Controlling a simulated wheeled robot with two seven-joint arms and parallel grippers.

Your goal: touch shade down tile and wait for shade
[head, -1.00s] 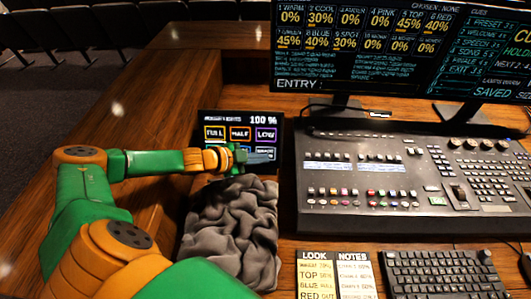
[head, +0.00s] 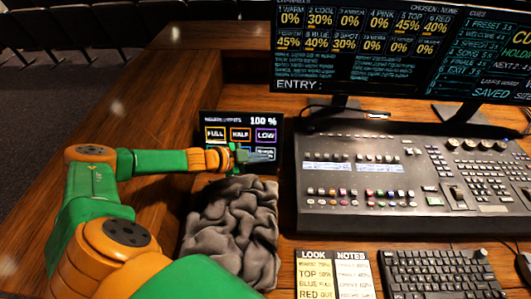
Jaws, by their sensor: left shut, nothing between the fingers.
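A small dark touch panel (head: 262,120) stands on the desk left of the console. It reads 100 % and shows tiles FULL, HALF and LOW in its upper row. My left gripper (head: 262,156) is shut and empty in front of the panel's lower row. It hides most of that row, so the shade down tile cannot be read. I cannot tell whether the fingertips touch the screen. My right gripper is not in view.
A crumpled grey cloth (head: 232,225) lies just below my left gripper. A lighting console (head: 400,180) fills the right, with monitors (head: 400,50) behind. LOOK and NOTES cards (head: 333,275) and a keyboard (head: 440,275) lie in front. Bare wood (head: 150,100) is at left.

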